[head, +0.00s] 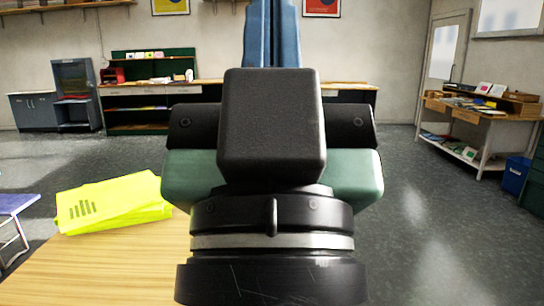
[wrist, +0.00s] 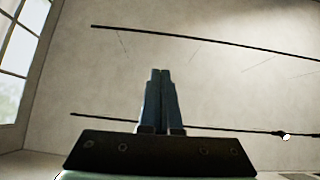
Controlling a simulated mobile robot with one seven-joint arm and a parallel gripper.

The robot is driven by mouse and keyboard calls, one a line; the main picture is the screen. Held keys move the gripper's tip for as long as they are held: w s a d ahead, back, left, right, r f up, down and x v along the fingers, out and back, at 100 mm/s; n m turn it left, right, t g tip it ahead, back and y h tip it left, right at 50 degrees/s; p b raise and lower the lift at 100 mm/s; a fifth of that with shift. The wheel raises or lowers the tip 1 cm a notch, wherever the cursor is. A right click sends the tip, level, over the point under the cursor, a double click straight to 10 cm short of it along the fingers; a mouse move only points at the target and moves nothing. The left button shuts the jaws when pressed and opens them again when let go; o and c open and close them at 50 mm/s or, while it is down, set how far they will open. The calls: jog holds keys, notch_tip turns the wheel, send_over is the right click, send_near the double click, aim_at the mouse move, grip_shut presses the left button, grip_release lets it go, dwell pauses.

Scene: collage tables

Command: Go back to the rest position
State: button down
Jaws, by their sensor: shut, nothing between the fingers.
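My gripper (wrist: 161,74) has two blue fingers that are pressed together with nothing between them in the wrist view. In the head view the blue fingers of my gripper (head: 271,25) point up at the top centre, and the wrist and arm fill the middle of the picture. The wrist camera faces a pale wall or ceiling with thin dark lines and a window. My gripper touches nothing that I can see.
A wooden table (head: 90,270) lies at lower left, with a bright yellow-green object (head: 113,205) on it. A blue-topped stand (head: 14,204) is at far left. A desk (head: 480,120) and a blue bin (head: 515,175) stand at right. Grey floor (head: 430,210) is clear at right.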

notch_tip(320, 180, up, 20)
jog(key=p, duration=1.7)
jog(key=shift+f, duration=0.25)
jog(key=c, duration=1.5)
grip_release()
jog(key=shift+r+p, duration=0.3)
jog(key=shift+p, duration=0.05)
jog(key=shift+c, duration=0.2)
jog(key=o, duration=0.7)
jog(key=shift+o, duration=0.2)
